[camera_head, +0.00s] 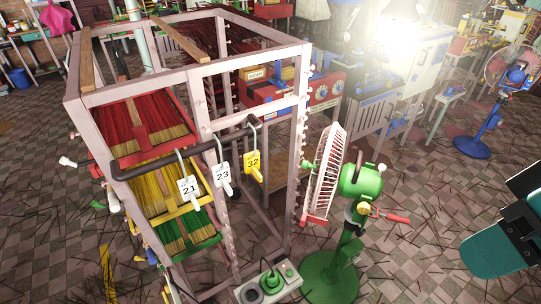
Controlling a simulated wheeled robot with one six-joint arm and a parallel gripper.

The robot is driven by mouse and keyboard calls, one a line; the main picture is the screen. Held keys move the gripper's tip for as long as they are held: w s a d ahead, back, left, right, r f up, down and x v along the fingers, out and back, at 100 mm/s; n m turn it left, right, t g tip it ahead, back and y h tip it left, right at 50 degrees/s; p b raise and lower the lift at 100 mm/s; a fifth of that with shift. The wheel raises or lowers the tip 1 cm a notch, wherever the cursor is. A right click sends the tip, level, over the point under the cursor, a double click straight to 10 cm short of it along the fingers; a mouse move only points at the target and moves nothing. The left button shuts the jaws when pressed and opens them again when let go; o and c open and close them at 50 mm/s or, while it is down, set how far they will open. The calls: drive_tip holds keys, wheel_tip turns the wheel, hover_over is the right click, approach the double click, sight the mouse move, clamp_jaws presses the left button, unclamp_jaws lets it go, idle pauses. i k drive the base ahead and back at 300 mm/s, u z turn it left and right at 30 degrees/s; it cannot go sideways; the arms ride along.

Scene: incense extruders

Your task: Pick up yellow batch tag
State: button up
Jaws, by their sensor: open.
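The yellow batch tag (252,165) is marked 32 in black. It hangs on a grey hooked holder from the dark horizontal bar (180,148) on the near side of the pinkish wooden rack (190,72). It is the rightmost of three tags. White tag 23 (222,174) hangs just left of it, and white tag 21 (188,189) hangs further left and lower. A teal and black part of my arm shows at the right edge, well apart from the tags. My gripper's fingertips cannot be made out.
A green fan (357,180) with a pale cage stands right of the rack, close to the tags. A grey control box (268,287) stands low in front. The rack holds trays of red, yellow and green sticks. Loose sticks litter the checkered floor. Open floor lies right of the fan.

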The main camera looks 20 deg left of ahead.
sight(251, 159)
drive_tip(key=z, duration=1.75)
drive_tip(key=k, duration=0.9)
drive_tip(key=u, duration=1.8)
drive_tip(key=i, duration=0.45)
drive_tip(key=z, duration=0.1)
